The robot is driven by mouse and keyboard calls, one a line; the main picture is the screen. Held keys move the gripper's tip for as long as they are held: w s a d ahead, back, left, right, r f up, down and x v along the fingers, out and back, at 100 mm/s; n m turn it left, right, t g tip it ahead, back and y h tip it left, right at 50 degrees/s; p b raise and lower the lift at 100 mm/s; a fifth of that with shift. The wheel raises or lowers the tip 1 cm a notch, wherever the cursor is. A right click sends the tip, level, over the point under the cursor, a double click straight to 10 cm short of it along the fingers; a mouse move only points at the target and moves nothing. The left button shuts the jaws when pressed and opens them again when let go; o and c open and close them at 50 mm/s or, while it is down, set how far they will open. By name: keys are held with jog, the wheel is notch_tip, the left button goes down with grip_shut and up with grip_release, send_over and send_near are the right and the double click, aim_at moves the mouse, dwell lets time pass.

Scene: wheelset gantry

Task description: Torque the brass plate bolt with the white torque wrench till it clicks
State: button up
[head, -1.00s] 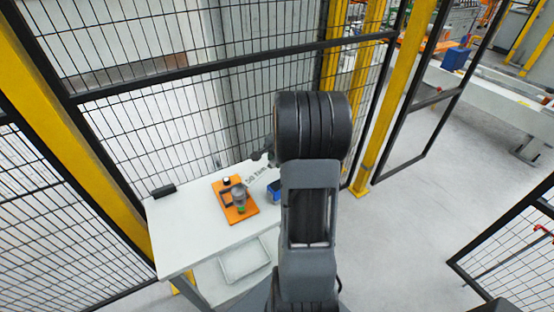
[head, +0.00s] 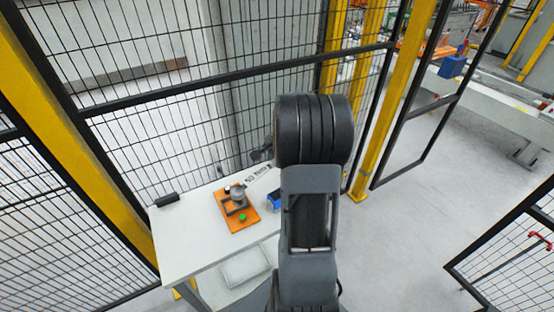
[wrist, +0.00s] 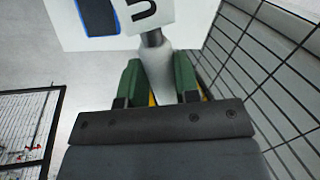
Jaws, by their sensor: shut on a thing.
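In the wrist view my gripper (wrist: 157,80) has its green fingers shut on the white body of the torque wrench (wrist: 158,66). A dark shaft leads from it to a white label plate (wrist: 152,12). The lettered label (head: 260,172) also shows in the head view, over the back of the table; my arm hides the gripper there. An orange board (head: 244,226) lies on the white table (head: 185,240), left of my arm. It carries a grey part (head: 238,197) and a small green piece (head: 242,217). I cannot make out the brass plate bolt.
A blue box (head: 274,202) stands on the table right of the board and shows in the wrist view (wrist: 98,16). A black object (head: 167,199) lies at the table's left corner. Black mesh fencing (head: 130,145) rises behind. Open floor (head: 400,230) lies to the right.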

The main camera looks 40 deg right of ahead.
jog(key=s+a+b, duration=0.1)
jog(key=s+a, duration=0.4)
jog(key=s, duration=0.3)
jog(key=shift+s, duration=0.3)
dwell(0.3)
jog(key=shift+s, duration=0.1)
